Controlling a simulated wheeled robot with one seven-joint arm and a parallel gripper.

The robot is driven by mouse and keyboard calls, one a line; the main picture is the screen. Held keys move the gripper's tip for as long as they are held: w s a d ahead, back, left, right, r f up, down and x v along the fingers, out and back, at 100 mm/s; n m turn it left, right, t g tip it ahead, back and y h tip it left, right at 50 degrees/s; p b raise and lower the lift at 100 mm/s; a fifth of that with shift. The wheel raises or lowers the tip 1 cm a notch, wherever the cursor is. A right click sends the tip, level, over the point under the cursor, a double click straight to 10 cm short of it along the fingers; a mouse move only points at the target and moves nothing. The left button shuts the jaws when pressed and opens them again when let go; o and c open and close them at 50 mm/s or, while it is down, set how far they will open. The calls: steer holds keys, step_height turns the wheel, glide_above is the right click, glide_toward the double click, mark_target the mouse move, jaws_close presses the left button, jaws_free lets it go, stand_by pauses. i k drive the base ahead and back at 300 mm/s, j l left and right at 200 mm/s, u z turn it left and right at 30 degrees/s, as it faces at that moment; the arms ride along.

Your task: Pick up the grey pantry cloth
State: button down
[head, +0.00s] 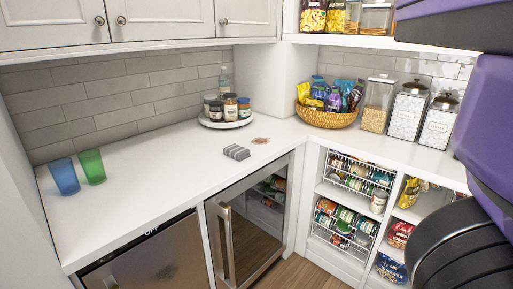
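The grey pantry cloth (236,152) lies on the white counter (150,185), near the counter's front edge above the glass-door fridge. It looks like a small folded bundle with stripes or ridges. A small reddish patterned item (261,140) lies just to its right and behind it. Parts of my arm, purple and black, fill the right edge of the view. My gripper's fingertips do not show, so its state cannot be seen.
A blue cup (64,177) and a green cup (92,167) stand at the left. A round tray (224,123) with jars stands behind the cloth. A snack basket (325,117) and canisters (408,112) stand at the right. The counter around the cloth's left is clear.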

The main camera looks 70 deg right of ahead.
mark_target(236, 152)
steer(key=l+z, duration=0.1)
steer(key=z, duration=0.8)
steer(key=i+l+z, duration=0.1)
steer(key=z, duration=0.35)
